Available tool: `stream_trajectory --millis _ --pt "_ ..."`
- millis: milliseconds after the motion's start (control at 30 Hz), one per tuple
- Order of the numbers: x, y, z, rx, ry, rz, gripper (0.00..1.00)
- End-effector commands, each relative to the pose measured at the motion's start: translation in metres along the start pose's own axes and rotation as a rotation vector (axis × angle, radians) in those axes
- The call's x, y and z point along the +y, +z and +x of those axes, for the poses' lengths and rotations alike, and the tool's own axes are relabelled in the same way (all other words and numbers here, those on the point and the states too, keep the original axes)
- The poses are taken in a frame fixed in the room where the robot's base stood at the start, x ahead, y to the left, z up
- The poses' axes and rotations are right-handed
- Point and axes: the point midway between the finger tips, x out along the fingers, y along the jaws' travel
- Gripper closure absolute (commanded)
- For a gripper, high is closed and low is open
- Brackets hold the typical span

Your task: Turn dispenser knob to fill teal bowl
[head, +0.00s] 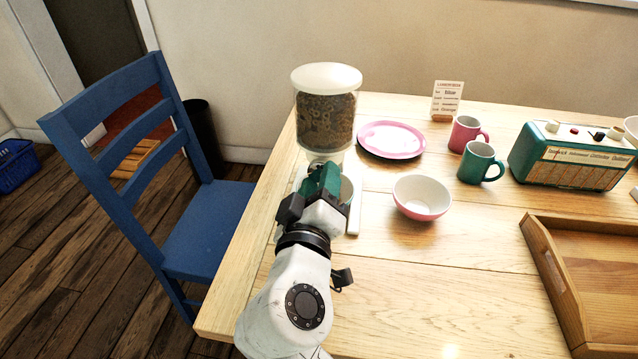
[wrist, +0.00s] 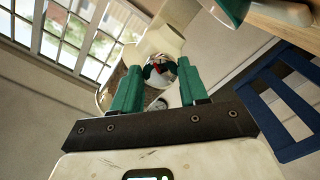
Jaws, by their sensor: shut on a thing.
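The dispenser (head: 325,120) stands at the table's far left edge, a clear jar of brown ring cereal with a white lid. Its round shiny knob (wrist: 160,72) shows in the wrist view between the green fingers of my gripper (wrist: 159,82), which is shut on it. In the head view my gripper (head: 322,180) is just below the jar and hides the knob and the dispenser's lower part. A bowl's pale inside (head: 347,189) shows just right of my gripper, mostly hidden. A teal rim, likely the teal bowl (wrist: 236,9), shows at the wrist view's top. Its contents cannot be seen.
A pink bowl (head: 421,198), pink plate (head: 391,139), pink mug (head: 467,134) and green mug (head: 481,163) stand to the right. A radio (head: 570,157) and wooden tray (head: 545,250) are further right. A blue chair (head: 205,225) stands left. The front middle of the table is clear.

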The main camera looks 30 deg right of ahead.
Motion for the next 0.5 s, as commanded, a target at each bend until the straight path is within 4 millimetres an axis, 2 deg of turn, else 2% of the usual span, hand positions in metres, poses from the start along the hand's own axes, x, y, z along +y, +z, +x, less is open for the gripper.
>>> stream_trajectory --millis 33,67,100,300,500 --pt "-0.0013 0.0023 0.0004 -0.006 -0.002 -0.002 0.87" --pt "-0.0013 0.0024 0.0004 -0.006 -0.002 -0.003 0.55" --pt "-0.0013 0.0024 0.0004 -0.006 -0.002 -0.003 0.51" --pt "-0.0007 0.0013 0.0002 -0.003 -0.001 -0.002 0.32" --pt "-0.0004 0.0007 0.0000 -0.002 0.000 -0.002 0.31"
